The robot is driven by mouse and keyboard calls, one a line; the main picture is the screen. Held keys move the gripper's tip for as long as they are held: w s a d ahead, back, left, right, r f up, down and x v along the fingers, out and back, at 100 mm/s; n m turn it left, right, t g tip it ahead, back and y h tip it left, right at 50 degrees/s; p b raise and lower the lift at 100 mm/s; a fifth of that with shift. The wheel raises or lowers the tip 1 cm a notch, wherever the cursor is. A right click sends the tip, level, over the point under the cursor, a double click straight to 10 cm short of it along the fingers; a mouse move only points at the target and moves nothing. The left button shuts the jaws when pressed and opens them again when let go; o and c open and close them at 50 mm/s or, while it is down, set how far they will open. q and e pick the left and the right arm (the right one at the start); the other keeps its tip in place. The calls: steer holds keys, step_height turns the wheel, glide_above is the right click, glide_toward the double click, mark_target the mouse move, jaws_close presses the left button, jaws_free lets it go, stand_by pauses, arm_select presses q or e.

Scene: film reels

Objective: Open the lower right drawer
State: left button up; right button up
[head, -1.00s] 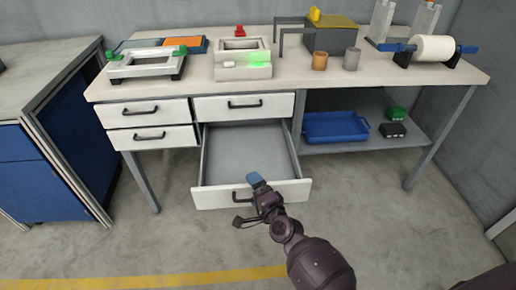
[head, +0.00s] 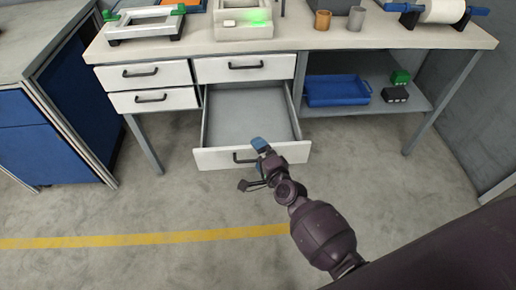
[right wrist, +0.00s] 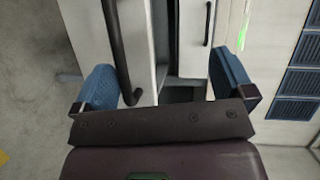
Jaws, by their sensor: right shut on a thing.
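The lower right drawer (head: 215,160) of the bench stands pulled far out, and its grey inside is bare. It is below the upper right drawer (head: 215,70), which is shut. My right gripper (head: 260,152) is at the drawer's front, by the dark bar handle (head: 242,159). In the right wrist view the handle (right wrist: 118,50) lies between the blue fingers (right wrist: 165,85), close to the left one. My left gripper is not in view.
Two shut drawers (head: 150,87) are on the left. A blue tray (head: 337,92) and small green and black boxes (head: 396,86) are on the shelf at right. A blue cabinet (head: 60,135) stands at left. The floor (head: 150,205) before the drawer is clear.

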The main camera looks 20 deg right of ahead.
steer(key=shift+s+d+r, duration=0.1)
steer(key=shift+s+r, duration=0.15)
steer(key=shift+s, duration=0.4)
steer(key=c, duration=0.4)
steer(key=shift+s, duration=0.3)
steer(key=c, duration=0.7)
steer(key=s+f, duration=0.2)
steer(key=s, duration=0.6)
steer(key=shift+s+d+b, duration=0.2)
steer(key=shift+d+b, duration=0.2)
steer(key=shift+b, duration=0.05)
steer(key=shift+f, duration=0.1)
